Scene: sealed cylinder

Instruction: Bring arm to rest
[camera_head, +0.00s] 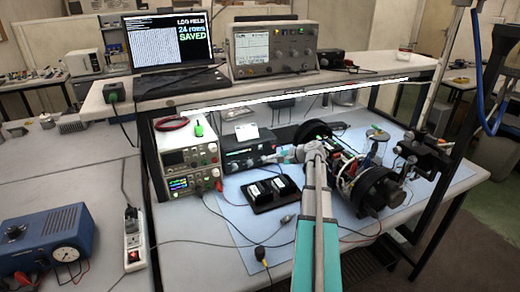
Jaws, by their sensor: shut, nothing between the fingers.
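My arm reaches up from the bottom of the head view over the bench, and its wrist bends left. My gripper (275,157) is at the end of the wrist, small in the picture, shut and empty. It is in front of the right end of a dark instrument box (248,151); I cannot tell whether they touch. To its right lies a cylinder assembly with black end rings (377,192) and exposed wiring between them. My arm hides part of the assembly's left side.
Stacked power supplies (190,158) stand left. The shelf above holds a laptop (168,42) reading "24 rows saved" and an oscilloscope (273,50). A clamp stand (428,153) is right. Cables cross the blue mat (236,232).

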